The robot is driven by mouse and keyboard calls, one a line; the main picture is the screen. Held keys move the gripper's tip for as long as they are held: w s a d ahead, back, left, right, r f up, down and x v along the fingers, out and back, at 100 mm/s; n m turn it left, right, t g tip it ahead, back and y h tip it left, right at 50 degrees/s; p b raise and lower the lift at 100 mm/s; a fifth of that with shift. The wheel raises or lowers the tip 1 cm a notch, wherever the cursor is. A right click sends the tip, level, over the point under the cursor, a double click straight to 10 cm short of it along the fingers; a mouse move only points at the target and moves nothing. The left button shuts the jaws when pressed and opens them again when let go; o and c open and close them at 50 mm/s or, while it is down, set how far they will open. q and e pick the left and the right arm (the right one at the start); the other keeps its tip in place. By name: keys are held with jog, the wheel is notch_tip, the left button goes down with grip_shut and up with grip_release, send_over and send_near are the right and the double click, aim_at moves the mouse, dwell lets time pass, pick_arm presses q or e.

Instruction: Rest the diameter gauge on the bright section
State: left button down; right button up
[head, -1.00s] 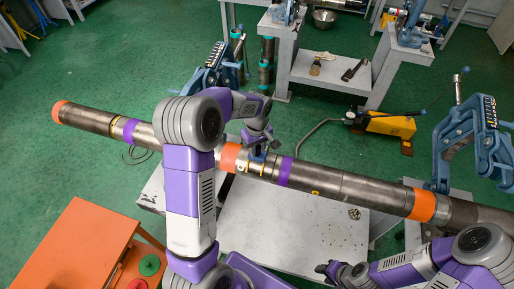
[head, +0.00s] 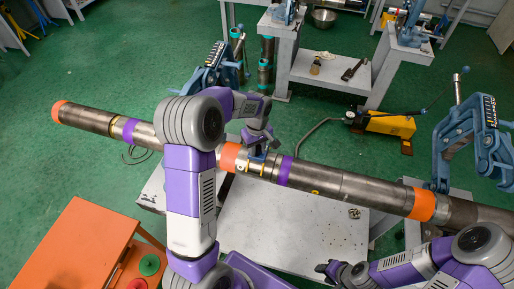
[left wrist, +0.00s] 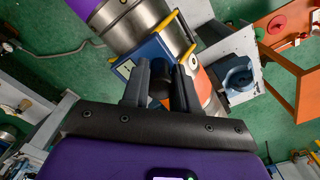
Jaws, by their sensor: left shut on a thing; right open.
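The diameter gauge is a blue block (left wrist: 146,58) with yellow prongs, seen in the left wrist view. My left gripper (left wrist: 161,72) is shut on its dark handle. In the head view my left gripper (head: 257,146) is over the long pipe, with the gauge below it, partly hidden. The bright section (head: 270,168) is the shiny metal between an orange band and a purple band; it also shows in the left wrist view (left wrist: 139,22). The yellow prongs lie at its two sides; whether the gauge touches it I cannot tell. My right gripper (head: 335,269) is open and empty, below the pipe.
The long pipe (head: 365,193) crosses the view, near blue vises (head: 478,145). A pale bench top (head: 290,225) lies below it. An orange table (head: 80,245) stands at lower left. A yellow pump (head: 390,124) is on the green floor behind.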

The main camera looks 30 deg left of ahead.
pick_arm(q)
jog(key=shift+f, duration=0.35)
jog(key=c, duration=0.8)
grip_release()
jog(key=shift+r+p, duration=2.4)
jog(key=shift+r, duration=1.15)
